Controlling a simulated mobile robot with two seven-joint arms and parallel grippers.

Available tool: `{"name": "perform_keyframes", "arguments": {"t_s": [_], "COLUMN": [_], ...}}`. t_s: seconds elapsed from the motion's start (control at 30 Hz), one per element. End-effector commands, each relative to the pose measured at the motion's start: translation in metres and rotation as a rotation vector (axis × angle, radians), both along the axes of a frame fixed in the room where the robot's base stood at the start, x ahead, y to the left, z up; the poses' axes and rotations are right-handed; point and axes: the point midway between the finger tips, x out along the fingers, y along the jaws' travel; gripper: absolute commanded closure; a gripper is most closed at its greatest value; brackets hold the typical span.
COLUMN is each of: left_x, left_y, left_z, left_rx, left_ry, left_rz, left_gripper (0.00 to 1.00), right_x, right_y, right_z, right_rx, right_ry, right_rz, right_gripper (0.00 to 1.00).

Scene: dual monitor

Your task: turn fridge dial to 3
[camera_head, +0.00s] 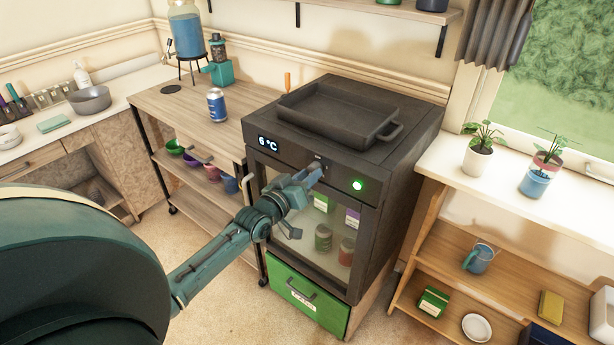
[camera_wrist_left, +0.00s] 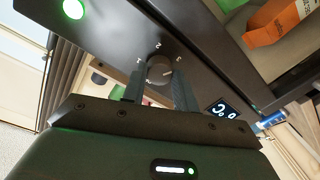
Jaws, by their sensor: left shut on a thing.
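A dark fridge (camera_head: 390,215) with a glass door stands at the centre in the head view. Its display (camera_head: 268,143) reads 6 °C, and a green light (camera_head: 357,185) glows at the right of its front panel. My left gripper (camera_head: 312,172) reaches the panel between them and mostly hides the dial there. In the left wrist view, the round dial (camera_wrist_left: 160,70) sits between the two fingers of my left gripper (camera_wrist_left: 157,86), which is shut on it. Small numerals ring the dial; its exact setting is hard to read. My right gripper is not in view.
A dark tray (camera_head: 335,112) lies on the fridge top. A wooden cart (camera_head: 170,110) with a can (camera_head: 217,105) stands to the left, and a shelf unit (camera_head: 450,185) with plants to the right. A green drawer (camera_head: 305,300) is below the door.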

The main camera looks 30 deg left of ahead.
Motion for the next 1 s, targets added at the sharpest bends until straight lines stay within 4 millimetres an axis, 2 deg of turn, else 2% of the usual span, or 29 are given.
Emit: {"name": "perform_keyframes", "arguments": {"t_s": [0.23,0.27,0.5,0.83,1.0], "left_x": [0.0,0.0,0.0,-0.004,-0.025], "left_y": [0.0,0.0,0.0,0.0,0.001], "left_z": [-0.001,-0.001,0.0,-0.001,-0.001], "left_rx": [0.003,0.003,0.002,0.001,0.001], "left_ry": [0.001,0.001,0.001,0.001,0.003], "left_rz": [0.0,0.0,0.0,0.0,0.0], "left_gripper": [0.94,0.7,0.51,0.49,0.49], "right_x": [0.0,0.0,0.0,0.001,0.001], "right_y": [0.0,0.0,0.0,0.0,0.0], "right_z": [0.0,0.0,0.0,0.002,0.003], "right_rx": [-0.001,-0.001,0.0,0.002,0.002], "right_ry": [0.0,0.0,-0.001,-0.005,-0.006], "right_rz": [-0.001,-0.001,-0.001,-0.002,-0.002], "right_gripper": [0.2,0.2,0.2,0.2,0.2]}}
